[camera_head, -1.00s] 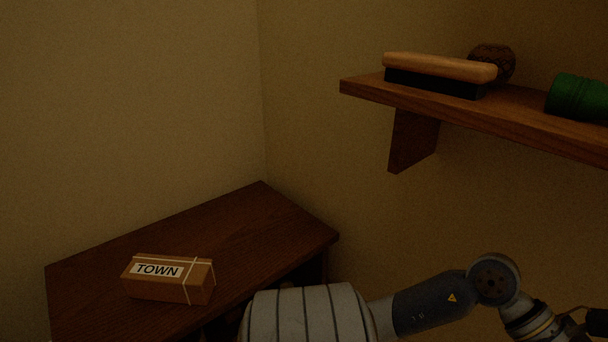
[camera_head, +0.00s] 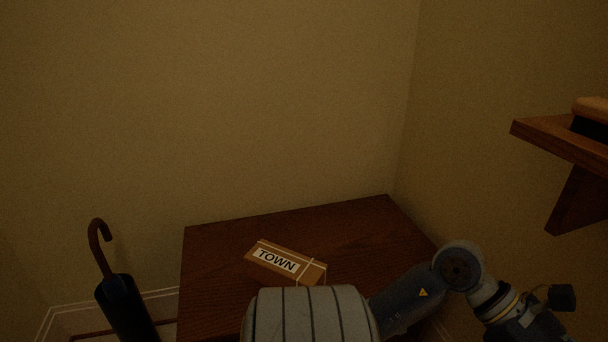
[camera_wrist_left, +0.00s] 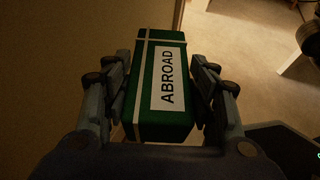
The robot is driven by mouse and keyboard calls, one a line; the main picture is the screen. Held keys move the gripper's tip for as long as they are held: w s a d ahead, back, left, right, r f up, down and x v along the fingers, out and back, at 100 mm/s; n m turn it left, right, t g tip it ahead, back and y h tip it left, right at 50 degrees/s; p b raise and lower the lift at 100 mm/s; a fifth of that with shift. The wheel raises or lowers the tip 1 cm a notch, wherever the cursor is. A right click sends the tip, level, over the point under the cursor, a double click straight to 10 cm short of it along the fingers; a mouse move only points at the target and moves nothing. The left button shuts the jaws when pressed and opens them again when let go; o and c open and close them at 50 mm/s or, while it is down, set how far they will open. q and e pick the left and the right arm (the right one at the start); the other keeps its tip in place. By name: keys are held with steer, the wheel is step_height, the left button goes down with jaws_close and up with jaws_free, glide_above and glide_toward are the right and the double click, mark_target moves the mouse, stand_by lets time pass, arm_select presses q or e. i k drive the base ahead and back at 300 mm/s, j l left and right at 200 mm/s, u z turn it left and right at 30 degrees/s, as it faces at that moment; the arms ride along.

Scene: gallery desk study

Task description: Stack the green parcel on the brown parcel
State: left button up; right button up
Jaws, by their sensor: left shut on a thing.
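The brown parcel (camera_head: 290,262), labelled TOWN and tied with pale string, lies on the dark wooden desk (camera_head: 340,228) in the head view. My own arm link hides part of the desk just below it. The green parcel (camera_wrist_left: 160,132), labelled ABROAD with white string, shows in the left wrist view. My left gripper (camera_wrist_left: 161,80) is shut on it, one finger on each side. The held parcel is apart from the brown parcel and out of the head view. My right gripper is in neither view.
A wall shelf (camera_head: 560,137) with a brush (camera_head: 592,108) juts out at the right. A dark umbrella stand (camera_head: 124,305) with a curved handle (camera_head: 98,240) stands left of the desk. The desk top behind and right of the brown parcel is clear.

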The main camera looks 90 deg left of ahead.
mark_target(286, 260)
steer(key=u, duration=1.7)
steer(key=k+l+u, duration=0.4)
steer(key=u, duration=0.15)
steer(key=k+j, duration=0.05)
